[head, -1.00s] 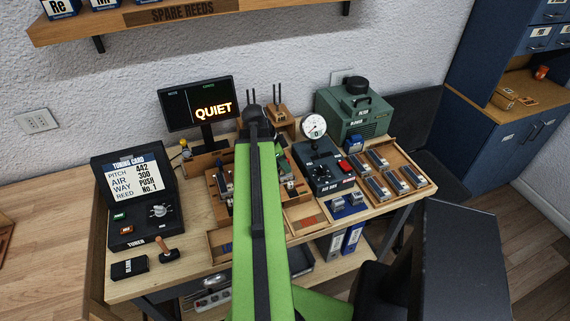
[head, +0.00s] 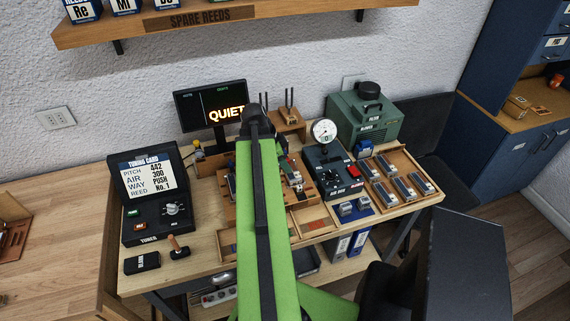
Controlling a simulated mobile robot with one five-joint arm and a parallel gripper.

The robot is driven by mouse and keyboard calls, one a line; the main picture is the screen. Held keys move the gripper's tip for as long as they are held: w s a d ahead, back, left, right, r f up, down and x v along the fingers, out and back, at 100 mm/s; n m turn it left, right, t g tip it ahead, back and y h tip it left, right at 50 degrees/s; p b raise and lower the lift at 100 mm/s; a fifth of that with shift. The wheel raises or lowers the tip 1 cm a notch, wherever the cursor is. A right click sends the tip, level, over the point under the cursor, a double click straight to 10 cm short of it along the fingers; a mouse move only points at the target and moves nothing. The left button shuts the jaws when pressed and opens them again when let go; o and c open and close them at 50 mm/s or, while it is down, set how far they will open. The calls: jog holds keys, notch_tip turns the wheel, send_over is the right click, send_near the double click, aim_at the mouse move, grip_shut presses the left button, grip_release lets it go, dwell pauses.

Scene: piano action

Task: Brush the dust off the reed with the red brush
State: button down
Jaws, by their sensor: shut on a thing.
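My green arm reaches away over the bench, and its black far end (head: 257,127) is in front of the wooden work board (head: 228,212). My gripper's fingers are hidden behind the arm. I cannot see a red brush; anything in the gripper is hidden too. Small reed parts and a red-and-white piece (head: 292,160) sit on the board, partly covered by the arm. I cannot tell which part is the dusty reed, and no dust can be made out.
The tuner (head: 152,205) with its card stands left, beside a wooden-handled tool (head: 178,246). A screen (head: 212,106) reads QUIET. A gauge box (head: 330,172), a green machine (head: 364,115) and a tray of metal blocks (head: 421,203) stand right. A shelf (head: 290,22) hangs above.

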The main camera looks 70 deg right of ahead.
jog(key=shift+r+p, duration=0.95)
jog(key=shift+r, duration=0.45)
notch_tip(320, 180, up, 3)
jog(key=p, duration=0.3)
jog(key=shift+r, duration=0.15)
jog(key=shift+f, duration=0.2)
